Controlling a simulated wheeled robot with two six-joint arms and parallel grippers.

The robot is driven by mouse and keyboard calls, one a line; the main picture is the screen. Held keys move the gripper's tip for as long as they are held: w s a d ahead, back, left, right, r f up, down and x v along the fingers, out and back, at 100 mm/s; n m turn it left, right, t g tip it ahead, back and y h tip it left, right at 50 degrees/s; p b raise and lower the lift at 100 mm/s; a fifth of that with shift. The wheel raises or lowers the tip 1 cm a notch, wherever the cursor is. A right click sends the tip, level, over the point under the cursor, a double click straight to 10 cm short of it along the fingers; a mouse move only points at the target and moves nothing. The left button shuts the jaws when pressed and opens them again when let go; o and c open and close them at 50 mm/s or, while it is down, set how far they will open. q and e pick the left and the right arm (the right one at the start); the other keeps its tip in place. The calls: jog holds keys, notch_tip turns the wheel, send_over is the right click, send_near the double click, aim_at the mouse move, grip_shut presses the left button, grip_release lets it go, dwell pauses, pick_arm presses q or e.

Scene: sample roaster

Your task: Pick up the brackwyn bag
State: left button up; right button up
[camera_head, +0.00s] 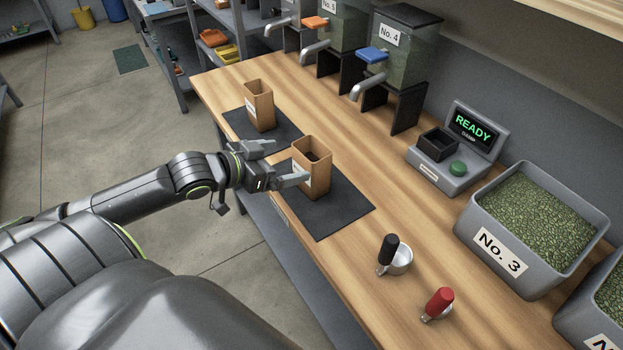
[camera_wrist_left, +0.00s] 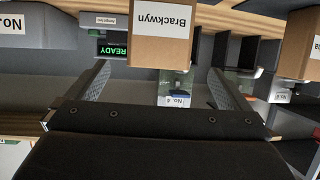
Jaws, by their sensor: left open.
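The brackwyn bag (camera_head: 316,171) is a brown, open-topped paper bag standing upright on the near dark mat (camera_head: 335,209). In the left wrist view, which is upside down, the bag (camera_wrist_left: 160,48) shows its white "Brackwyn" label facing me. My left gripper (camera_head: 284,162) is open at the bag's left side, its fingers pointing at the bag. In the left wrist view the fingers (camera_wrist_left: 158,80) stand apart with the bag lined up between them; I cannot tell whether either touches it. My right gripper is not in view.
A second brown bag (camera_head: 259,107) stands on the far mat. A scale reading READY (camera_head: 452,160), a green bean bin No. 3 (camera_head: 497,254), and black-handled (camera_head: 388,250) and red-handled (camera_head: 438,302) scoops are on the table's right part. Dispensers (camera_head: 404,60) line the back.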

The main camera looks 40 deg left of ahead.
aim_at(321, 157)
pick_arm(q)
jog(key=shift+b+x, duration=0.35)
jog(key=shift+x, duration=1.65)
jog(key=shift+f+x, duration=0.2)
jog(key=shift+x, duration=1.1)
jog(key=shift+f+x, duration=0.15)
jog(key=shift+x, duration=1.2)
jog(key=shift+s, duration=0.2)
jog(key=c, duration=1.1)
